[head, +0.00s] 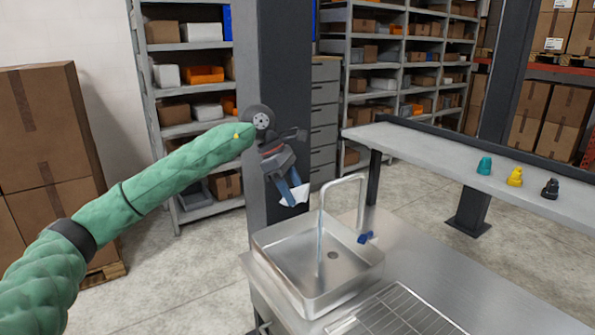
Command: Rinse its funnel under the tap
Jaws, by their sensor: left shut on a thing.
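My left gripper (289,188) reaches in from the left and is shut on a small white funnel (296,196). The jaws partly hide the funnel. The gripper and funnel appear above the far left corner of the steel sink (262,255), left of the tap (343,182). The tap is a bent metal pipe. A thin stream of water (319,250) falls from its spout into the basin. In the picture the funnel is apart from the stream. A blue tap handle (365,238) sits right of the basin. My right gripper is not in view.
A wire drying rack (400,325) lies on the steel counter (445,270) in front of the sink. A raised shelf (420,148) at right holds teal, yellow and dark items. A dark pillar (285,70) stands behind my left gripper. Cardboard boxes are stacked at left.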

